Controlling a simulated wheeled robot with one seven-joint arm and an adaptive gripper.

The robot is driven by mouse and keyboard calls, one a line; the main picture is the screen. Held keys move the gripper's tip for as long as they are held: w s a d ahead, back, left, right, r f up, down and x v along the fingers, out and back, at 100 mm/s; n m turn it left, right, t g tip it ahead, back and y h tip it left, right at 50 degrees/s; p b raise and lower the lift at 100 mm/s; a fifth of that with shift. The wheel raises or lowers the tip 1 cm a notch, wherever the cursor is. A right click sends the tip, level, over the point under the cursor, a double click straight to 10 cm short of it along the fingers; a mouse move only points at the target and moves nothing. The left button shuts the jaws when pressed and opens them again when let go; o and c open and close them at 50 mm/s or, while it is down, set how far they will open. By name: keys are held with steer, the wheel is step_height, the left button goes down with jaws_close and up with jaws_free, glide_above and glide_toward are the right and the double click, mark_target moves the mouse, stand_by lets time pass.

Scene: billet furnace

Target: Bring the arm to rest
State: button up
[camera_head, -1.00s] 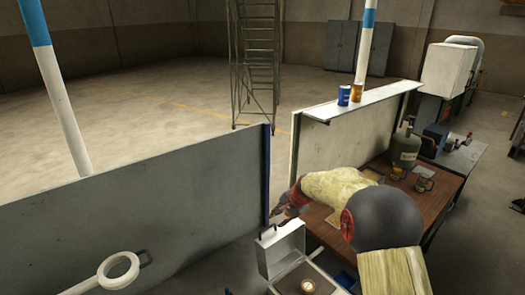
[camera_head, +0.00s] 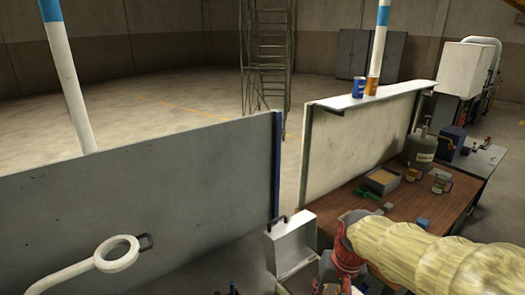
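My arm, in a pale yellow sleeve, reaches in from the right edge of the head view and passes over the front of the wooden workbench (camera_head: 460,205). Its red and dark wrist end points down towards the bottom edge. My gripper (camera_head: 334,287) is low in the picture, beside the open case (camera_head: 292,248), partly cut off by the frame. Its fingers cannot be made out, so I cannot tell whether it is open or holds anything. The inside of the case is mostly hidden by the wrist and the frame edge.
A grey panel (camera_head: 140,195) and a white ring on a bar (camera_head: 117,254) stand at left. On the workbench are a grey tray (camera_head: 382,181), a green tool (camera_head: 370,194), mugs (camera_head: 440,182) and a gas cylinder (camera_head: 421,149). Two cans (camera_head: 366,87) stand on a shelf (camera_head: 370,95).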

steer(key=s+d+f+t+b, duration=0.1)
steer(key=s+f+t+b, duration=0.1)
steer(key=s+f+b, duration=0.2)
steer(key=s+d+f+n+t+h+b, duration=0.1)
steer(key=s+d+f+t+b, duration=0.1)
steer(key=s+b, duration=0.8)
steer(key=shift+f+b, duration=0.9)
steer(key=shift+b, duration=0.05)
